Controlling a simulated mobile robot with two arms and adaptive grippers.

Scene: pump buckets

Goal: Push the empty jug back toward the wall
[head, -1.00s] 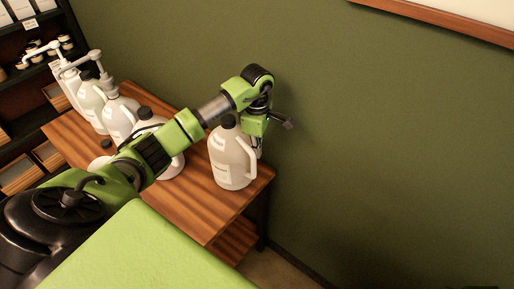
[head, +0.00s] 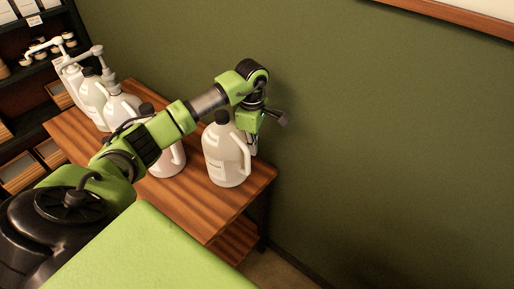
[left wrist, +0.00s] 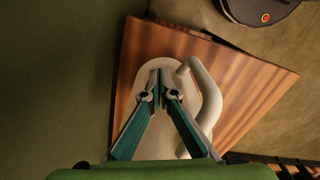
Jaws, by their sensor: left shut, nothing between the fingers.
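A white jug (head: 222,160) with a dark cap, a label and a side handle stands upright near the right end of the wooden table (head: 205,205). I cannot see whether it is empty. My left gripper (head: 253,148) reaches over the table and points down at the jug's right, wall-facing side, partly hidden by it. In the left wrist view the left gripper (left wrist: 161,88) is shut and empty, its fingertips over the pale jug (left wrist: 200,105), beside its looped handle. I cannot tell whether they touch. My right gripper is not in view.
Several white jugs and pump bottles (head: 93,100) stand along the table's left part, one partly behind my arm. A dark shelf (head: 20,100) stands at the far left. The green wall (head: 380,150) runs behind the table. The table's right corner is bare.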

